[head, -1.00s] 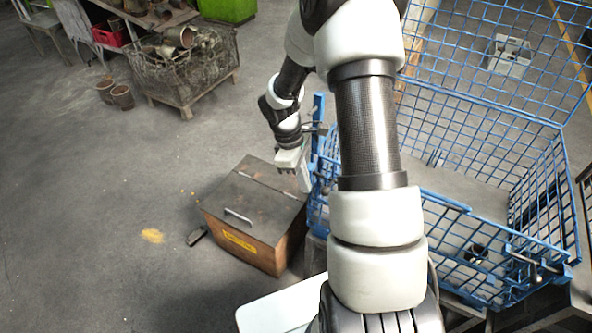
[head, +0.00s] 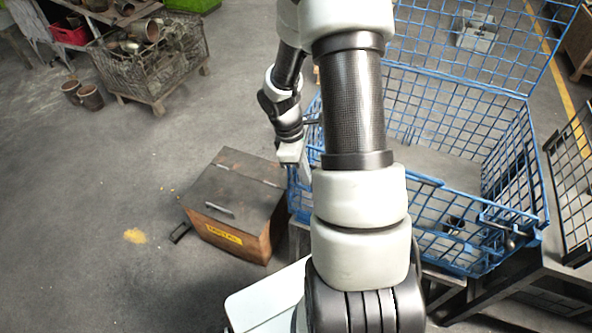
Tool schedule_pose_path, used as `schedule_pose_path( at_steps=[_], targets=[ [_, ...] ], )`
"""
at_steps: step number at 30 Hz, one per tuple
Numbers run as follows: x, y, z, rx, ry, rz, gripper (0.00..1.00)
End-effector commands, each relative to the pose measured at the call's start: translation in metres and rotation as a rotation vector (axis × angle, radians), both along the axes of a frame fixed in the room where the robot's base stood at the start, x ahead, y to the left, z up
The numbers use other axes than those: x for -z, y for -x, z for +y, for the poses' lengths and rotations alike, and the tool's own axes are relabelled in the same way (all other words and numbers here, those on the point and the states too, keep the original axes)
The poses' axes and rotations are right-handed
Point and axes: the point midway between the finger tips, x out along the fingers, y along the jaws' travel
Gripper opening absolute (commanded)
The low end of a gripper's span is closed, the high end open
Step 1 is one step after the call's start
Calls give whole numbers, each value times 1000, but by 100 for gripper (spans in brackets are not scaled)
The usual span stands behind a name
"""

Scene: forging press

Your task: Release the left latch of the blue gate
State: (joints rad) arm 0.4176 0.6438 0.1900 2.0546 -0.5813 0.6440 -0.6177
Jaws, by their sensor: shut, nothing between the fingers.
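The blue gate (head: 440,198) is the low front side of a blue wire mesh cage on the right of the head view. A handle-like latch (head: 510,234) shows at the gate's right end. The left latch cannot be made out; my arm covers the left part of the gate. My gripper (head: 303,178) points down at the cage's left front corner, beside its blue mesh. It is shut and holds nothing visible. The fingertips are small and partly lost against the mesh and my arm, so I cannot tell whether they touch the cage.
A dark-topped wooden box (head: 236,205) with a yellow label stands on the floor just left of the cage. A second mesh panel (head: 574,185) stands at the right edge. A scrap-filled wire basket (head: 150,65) is at the upper left. The left floor is mostly clear.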

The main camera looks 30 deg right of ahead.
Motion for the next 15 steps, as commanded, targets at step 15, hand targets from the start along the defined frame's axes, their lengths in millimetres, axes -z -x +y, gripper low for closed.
schedule_pose_path(
  at_steps=[15],
  targets=[
    [-22, 4, -5, 6, 9, 8, 0]
  ],
)
